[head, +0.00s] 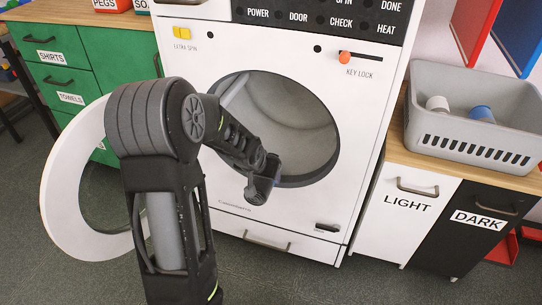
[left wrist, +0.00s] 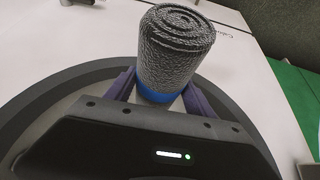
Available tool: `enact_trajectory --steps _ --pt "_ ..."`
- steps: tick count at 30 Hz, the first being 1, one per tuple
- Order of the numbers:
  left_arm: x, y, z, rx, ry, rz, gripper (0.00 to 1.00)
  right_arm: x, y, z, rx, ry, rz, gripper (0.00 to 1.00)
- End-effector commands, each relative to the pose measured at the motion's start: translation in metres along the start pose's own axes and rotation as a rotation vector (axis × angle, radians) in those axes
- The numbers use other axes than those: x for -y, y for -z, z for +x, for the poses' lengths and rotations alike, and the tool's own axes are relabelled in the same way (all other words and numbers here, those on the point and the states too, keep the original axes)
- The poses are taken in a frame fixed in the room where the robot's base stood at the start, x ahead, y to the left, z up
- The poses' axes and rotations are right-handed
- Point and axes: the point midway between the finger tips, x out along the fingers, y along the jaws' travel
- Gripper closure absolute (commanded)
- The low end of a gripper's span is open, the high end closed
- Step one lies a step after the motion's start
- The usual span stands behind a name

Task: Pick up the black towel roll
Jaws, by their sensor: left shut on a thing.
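The black towel roll (left wrist: 175,48) is a dark, textured cylinder with a spiral end and a blue band (left wrist: 152,92) at its base. In the left wrist view it stands between the two fingers of my left gripper, which is shut on it around the band. In the head view my left gripper (head: 262,186) is in front of the lower part of the washer's round opening. The roll is mostly hidden there behind the gripper and arm. My right gripper is in neither view.
The washer (head: 360,110) has its round door (head: 62,215) swung open to the left, partly behind my arm. A grey basket (head: 470,145) with a white roll and a blue roll stands on the right counter, above LIGHT and DARK bins. Green drawers stand at left.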

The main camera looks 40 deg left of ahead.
Motion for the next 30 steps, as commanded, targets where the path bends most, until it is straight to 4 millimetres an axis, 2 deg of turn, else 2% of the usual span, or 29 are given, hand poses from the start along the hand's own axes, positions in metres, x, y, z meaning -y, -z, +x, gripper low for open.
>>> enact_trajectory --steps 3,9,26,30 --pt "-0.001 -0.012 -0.010 0.000 0.000 0.002 0.86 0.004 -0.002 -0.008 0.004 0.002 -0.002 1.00" --pt "0.000 -0.020 -0.012 0.000 0.000 -0.001 0.86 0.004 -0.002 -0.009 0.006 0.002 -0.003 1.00" --pt "0.000 -0.019 -0.011 0.000 0.000 0.000 0.86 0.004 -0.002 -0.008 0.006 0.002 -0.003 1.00" --pt "-0.009 -0.014 -0.014 -0.001 -0.011 0.011 0.86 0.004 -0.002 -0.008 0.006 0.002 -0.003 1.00"
